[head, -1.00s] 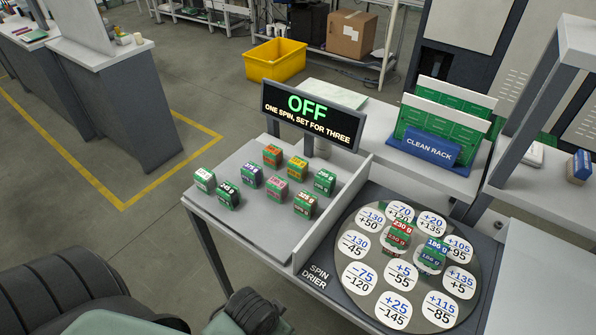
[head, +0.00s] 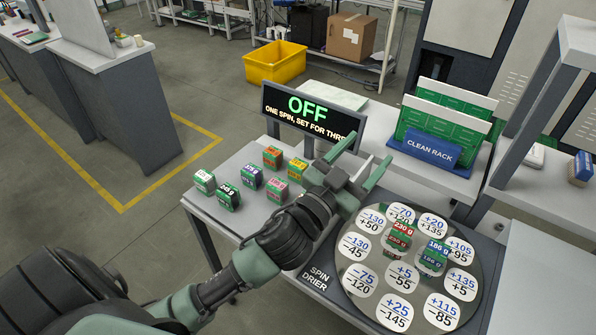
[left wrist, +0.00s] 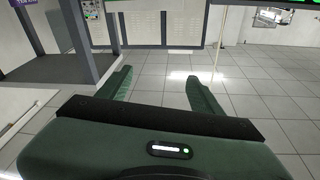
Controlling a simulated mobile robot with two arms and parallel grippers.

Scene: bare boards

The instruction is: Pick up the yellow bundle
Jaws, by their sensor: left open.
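The yellow bundle (head: 297,168), a small green block with a yellow label, stands on the grey tray (head: 228,163) left of the spin drier, in the back right part of the group. My left gripper (head: 362,157) is open and empty. My right gripper is not in view.
Orange (head: 272,156), purple (head: 251,177) and pink (head: 277,190) bundles stand close by. My left arm hides the tray's front right. The spin drier disc (head: 362,298) carries red (head: 399,238) and blue (head: 433,258) bundles. The OFF sign (head: 308,110) stands behind the tray.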

